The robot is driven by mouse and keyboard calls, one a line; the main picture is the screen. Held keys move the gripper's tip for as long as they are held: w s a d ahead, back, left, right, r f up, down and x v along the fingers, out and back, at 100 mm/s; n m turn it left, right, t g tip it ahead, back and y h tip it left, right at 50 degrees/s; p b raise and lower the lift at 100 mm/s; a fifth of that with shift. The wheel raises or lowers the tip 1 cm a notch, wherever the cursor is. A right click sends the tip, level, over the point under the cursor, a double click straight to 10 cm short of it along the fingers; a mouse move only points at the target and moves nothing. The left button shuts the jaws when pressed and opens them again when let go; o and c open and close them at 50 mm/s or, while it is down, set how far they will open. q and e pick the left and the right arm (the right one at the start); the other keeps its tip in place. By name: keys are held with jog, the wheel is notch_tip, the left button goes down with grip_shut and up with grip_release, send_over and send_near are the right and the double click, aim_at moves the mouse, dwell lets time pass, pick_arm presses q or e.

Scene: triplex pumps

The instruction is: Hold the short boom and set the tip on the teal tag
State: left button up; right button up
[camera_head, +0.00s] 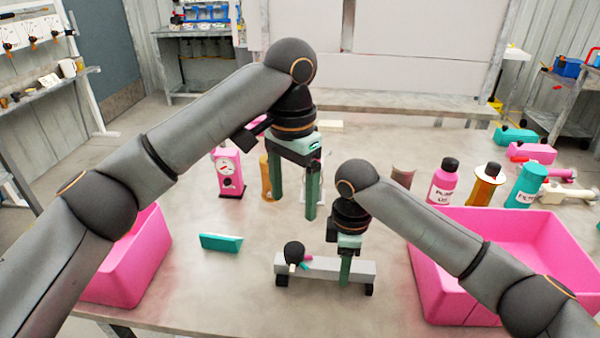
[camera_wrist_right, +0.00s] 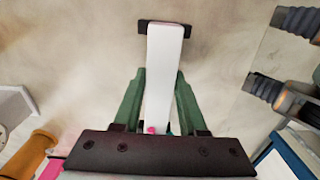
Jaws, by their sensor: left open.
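A light grey bar (camera_head: 325,268) with black end feet lies across the front middle of the table; I take it for the boom. A black ball (camera_head: 294,253) sits near its left end, with small white, pink and teal pieces beside it. My right gripper (camera_head: 345,270) is at the bar's right part. In the right wrist view its green fingers (camera_wrist_right: 160,85) lie along both sides of the pale bar (camera_wrist_right: 168,60); whether they grip it is unclear. My left gripper (camera_head: 293,200) is open, empty and pointing down, behind the ball. A teal block (camera_head: 221,242) lies left of the bar.
Pink bins stand at left (camera_head: 125,265) and right (camera_head: 520,250). Behind are a pink gauge (camera_head: 229,173), a pink bottle (camera_head: 443,183), a teal filter (camera_head: 526,186) and more parts. The table between teal block and bar is clear.

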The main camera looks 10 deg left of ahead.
jog(key=o, duration=0.5)
